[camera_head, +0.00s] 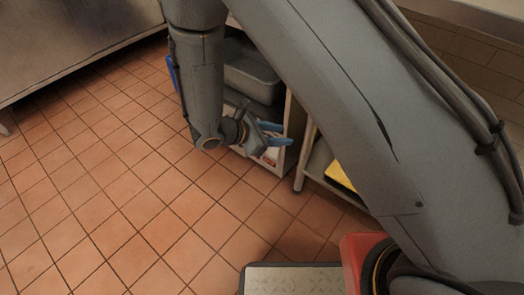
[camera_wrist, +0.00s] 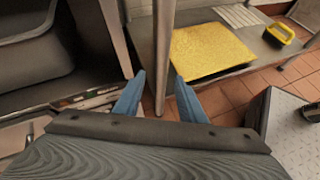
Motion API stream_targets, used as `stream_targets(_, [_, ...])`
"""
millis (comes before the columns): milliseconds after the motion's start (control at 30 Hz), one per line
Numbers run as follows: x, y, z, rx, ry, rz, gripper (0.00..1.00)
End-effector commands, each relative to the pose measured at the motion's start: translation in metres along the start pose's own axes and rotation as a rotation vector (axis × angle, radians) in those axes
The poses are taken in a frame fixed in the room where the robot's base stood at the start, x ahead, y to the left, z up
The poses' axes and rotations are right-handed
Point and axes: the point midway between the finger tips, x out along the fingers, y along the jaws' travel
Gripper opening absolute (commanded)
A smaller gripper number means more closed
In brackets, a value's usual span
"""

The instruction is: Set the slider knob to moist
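No slider knob can be made out in either view. My gripper (camera_head: 276,133) hangs low beside the shelving in the head view, its two blue fingers apart. In the wrist view my gripper (camera_wrist: 158,92) is open with nothing between its fingers; a shelf upright stands just beyond the gap. My arm covers much of the right half of the head view, so what lies behind it is hidden.
Shelving holds a grey bin (camera_wrist: 32,40); the bin also shows in the head view (camera_head: 254,78). A yellow mat (camera_wrist: 212,48) lies on a low shelf, with a yellow-handled item (camera_wrist: 280,33) near it. Tiled floor (camera_head: 110,170) at left is clear. A metal counter (camera_head: 70,45) stands upper left.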

Motion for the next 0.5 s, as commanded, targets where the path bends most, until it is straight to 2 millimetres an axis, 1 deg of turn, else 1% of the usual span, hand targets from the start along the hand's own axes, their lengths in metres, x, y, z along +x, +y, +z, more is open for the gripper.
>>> stream_targets(33, [0.008, 0.013, -0.037, -0.065, -0.028, 0.066, 0.37])
stream_targets(100, [0.009, 0.029, -0.068, -0.137, -0.062, 0.147, 0.37])
stream_targets(200, [0.007, 0.046, -0.104, -0.215, -0.101, 0.244, 0.37])
stream_targets(300, [0.005, 0.056, -0.128, -0.264, -0.126, 0.307, 0.37])
stream_targets(333, [0.004, 0.058, -0.132, -0.273, -0.131, 0.321, 0.37])
stream_targets(400, [0.004, 0.061, -0.139, -0.288, -0.138, 0.34, 0.37])
stream_targets(500, [0.008, 0.065, -0.141, -0.295, -0.142, 0.35, 0.37])
